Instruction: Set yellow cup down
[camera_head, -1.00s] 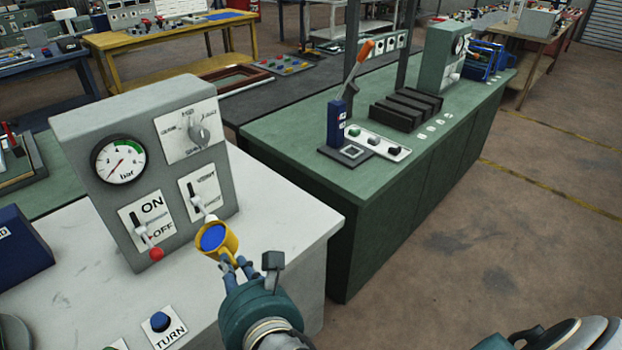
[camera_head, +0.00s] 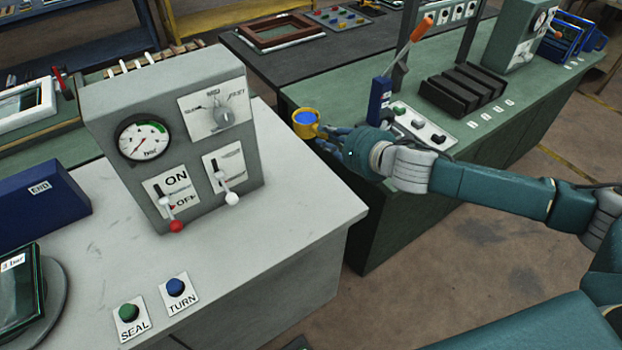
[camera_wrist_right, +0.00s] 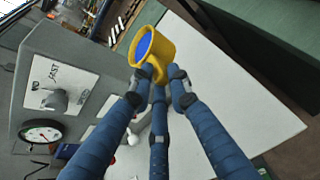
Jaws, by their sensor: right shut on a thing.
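The yellow cup (camera_head: 305,124) with a blue inside is held up in the air, near the gap between the white-topped bench (camera_head: 285,235) and the green bench (camera_head: 350,95). My right gripper (camera_head: 328,137) is shut on the cup, by its handle side. In the right wrist view the cup (camera_wrist_right: 150,48) is at the tips of the blue fingers (camera_wrist_right: 158,82), over the far end of the white top. The cup is clear of both bench tops as far as I can see. My left gripper is not in view.
A grey panel (camera_head: 150,195) with a gauge, a dial and two levers stands on the white bench. SEAL (camera_head: 129,312) and TURN (camera_head: 175,287) buttons sit in front. The green bench holds an orange-handled lever (camera_head: 421,30) and black blocks (camera_head: 460,92). White top right of the panel is clear.

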